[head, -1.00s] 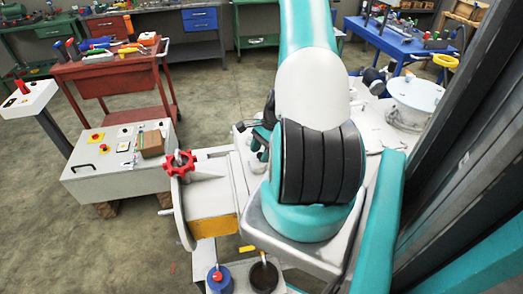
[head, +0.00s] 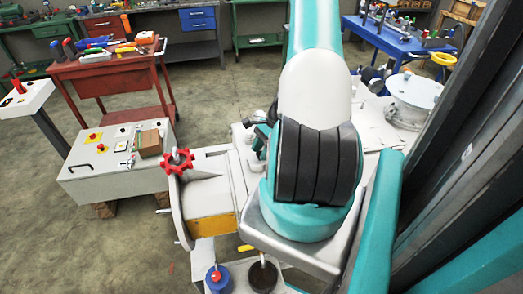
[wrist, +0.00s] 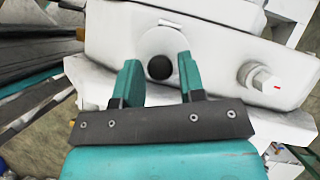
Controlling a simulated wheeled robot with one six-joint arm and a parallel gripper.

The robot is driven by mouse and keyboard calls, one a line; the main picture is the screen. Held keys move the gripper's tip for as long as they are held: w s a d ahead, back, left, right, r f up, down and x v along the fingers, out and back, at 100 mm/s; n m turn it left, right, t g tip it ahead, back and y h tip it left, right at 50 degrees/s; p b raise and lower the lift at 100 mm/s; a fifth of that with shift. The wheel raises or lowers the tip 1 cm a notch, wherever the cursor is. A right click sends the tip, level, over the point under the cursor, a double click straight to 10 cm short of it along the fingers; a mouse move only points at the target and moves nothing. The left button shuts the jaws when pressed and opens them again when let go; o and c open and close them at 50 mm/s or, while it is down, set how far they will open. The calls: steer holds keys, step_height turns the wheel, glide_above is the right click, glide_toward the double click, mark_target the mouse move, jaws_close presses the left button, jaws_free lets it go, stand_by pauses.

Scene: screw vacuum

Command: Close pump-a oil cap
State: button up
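In the wrist view, a white housing (wrist: 222,60) carries a pale round disc (wrist: 168,40) with a dark round spot (wrist: 159,68) at its lower edge. I cannot tell if the dark spot is a knob or an opening, nor whether this is the pump-a oil cap. My gripper (wrist: 159,66) is open, its two teal fingers apart on either side of the dark spot in the picture. Nothing is seen held between them. Contact cannot be told.
A hex-headed plug (wrist: 260,78) sticks out of the housing at right. Blue (head: 218,277) and black (head: 262,275) round items sit at the front.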

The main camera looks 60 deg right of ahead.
steer(key=shift+o, duration=0.9)
steer(key=b+v, duration=0.2)
steer(key=v, duration=1.5)
steer(key=shift+r+b, duration=0.15)
steer(key=shift+b, duration=0.25)
steer(key=shift+d, duration=0.1)
steer(key=w+a+r+n+g, duration=0.1)
steer(key=w+a+r+n, duration=0.3)
steer(key=a, duration=0.5)
steer(key=w+a+r+n+g, duration=0.1)
steer(key=w+a+r+n, duration=0.2)
steer(key=w+a+n, duration=0.4)
steer(key=w+a+r+n, duration=0.3)
steer(key=a+n, duration=0.1)
steer(key=a, duration=0.6)
steer(key=s+a+r+n, duration=0.1)
steer(key=s+a+n, duration=0.3)
steer(key=a, duration=0.3)
steer(key=s+a+r+n, duration=0.2)
steer(key=s+a+n, duration=0.3)
steer(key=a, duration=0.3)
steer(key=s+a+r+n+g, duration=0.1)
steer(key=s+a+n, duration=0.3)
steer(key=a+n, duration=0.2)
steer(key=shift+s+a+r+h, duration=0.25)
steer(key=shift+s+a+h, duration=0.15)
steer(key=shift+a, duration=0.4)
